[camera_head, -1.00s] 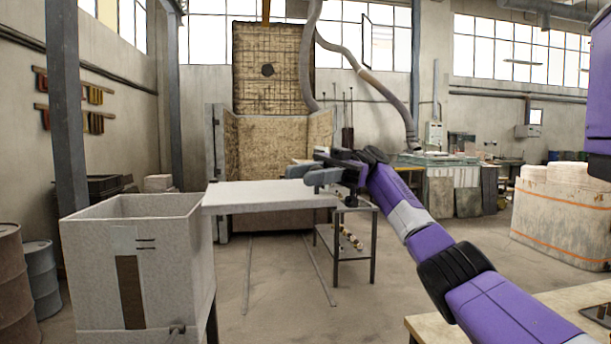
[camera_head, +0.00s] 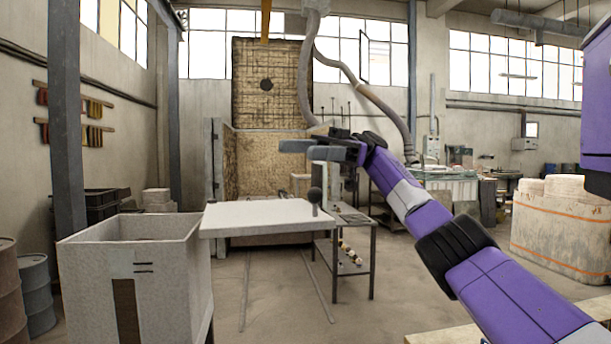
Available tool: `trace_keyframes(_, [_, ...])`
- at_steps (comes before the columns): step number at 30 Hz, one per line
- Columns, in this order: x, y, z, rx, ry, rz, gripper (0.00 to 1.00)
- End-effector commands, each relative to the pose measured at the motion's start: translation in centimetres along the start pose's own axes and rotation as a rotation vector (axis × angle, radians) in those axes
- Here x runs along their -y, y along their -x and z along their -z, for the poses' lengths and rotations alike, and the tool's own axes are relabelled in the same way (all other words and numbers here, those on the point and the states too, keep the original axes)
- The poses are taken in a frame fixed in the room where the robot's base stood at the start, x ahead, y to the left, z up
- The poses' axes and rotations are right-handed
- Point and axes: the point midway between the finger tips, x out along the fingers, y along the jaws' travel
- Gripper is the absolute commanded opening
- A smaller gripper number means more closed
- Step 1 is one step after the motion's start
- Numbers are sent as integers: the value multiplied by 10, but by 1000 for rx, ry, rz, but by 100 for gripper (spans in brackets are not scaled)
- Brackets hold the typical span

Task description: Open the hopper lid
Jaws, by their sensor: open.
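The hopper (camera_head: 172,290) is a pale grey open-topped box at the lower left, and I look into its uncovered mouth. Its lid (camera_head: 250,217) is a flat white slab lying level, out to the right of the hopper and clear of the mouth. A dark ball knob (camera_head: 315,195) stands up near the lid's right end. My gripper (camera_head: 298,150) is open and empty. It appears just above the knob in the picture, apart from it, with its fingers pointing left. The exact distance in depth cannot be told.
A metal side table (camera_head: 372,265) stands behind the lid's right end. Rusty and grey drums (camera_head: 37,295) stand left of the hopper. A grey post (camera_head: 68,130) rises behind it. A tabletop corner shows at the bottom right. The floor between is clear.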

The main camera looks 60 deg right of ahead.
Motion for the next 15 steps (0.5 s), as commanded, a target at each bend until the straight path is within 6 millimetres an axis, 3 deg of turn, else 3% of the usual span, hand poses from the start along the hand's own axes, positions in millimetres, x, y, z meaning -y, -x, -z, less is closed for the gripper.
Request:
trace_keyframes(1, [-4,0,20,4,-2,-2,50])
trace_keyframes(3, [-7,0,36,4,-1,-2,50])
trace_keyframes(15, [-18,0,94,1,-1,-1,50])
